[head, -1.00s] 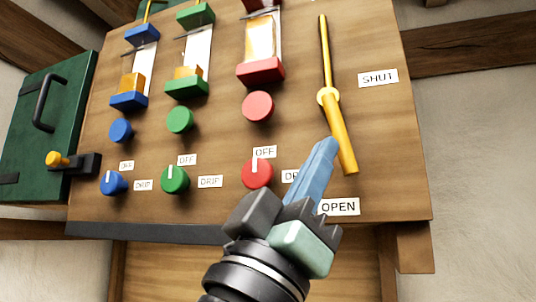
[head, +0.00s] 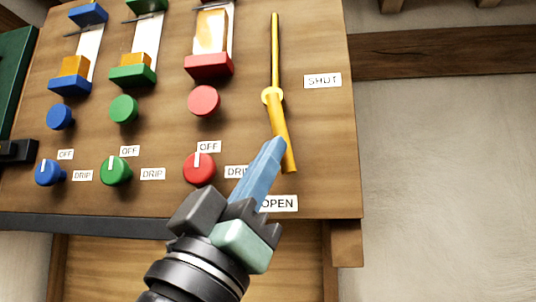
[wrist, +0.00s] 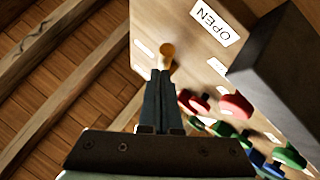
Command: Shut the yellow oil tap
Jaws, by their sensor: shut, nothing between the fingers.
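The yellow oil tap (head: 280,120) is a lever on the wooden panel. Its round hub sits mid-length, a thin yellow rod runs up from it, and the thicker handle points down toward the OPEN label (head: 279,203). The SHUT label (head: 322,80) is to the right of the hub. My gripper (head: 275,144) is shut and empty, its blue fingertips at the left side of the handle in the head view; I cannot tell if they touch. In the wrist view the handle's rounded end (wrist: 167,50) shows just beyond the dark fingertips (wrist: 163,76).
Red (head: 199,168), green (head: 115,170) and blue (head: 49,172) knobs sit left of the tap, each with OFF and DRIP labels. Small hoppers with coloured gates are above them. A dark green box (head: 12,80) is at the far left. The wall right of the panel is clear.

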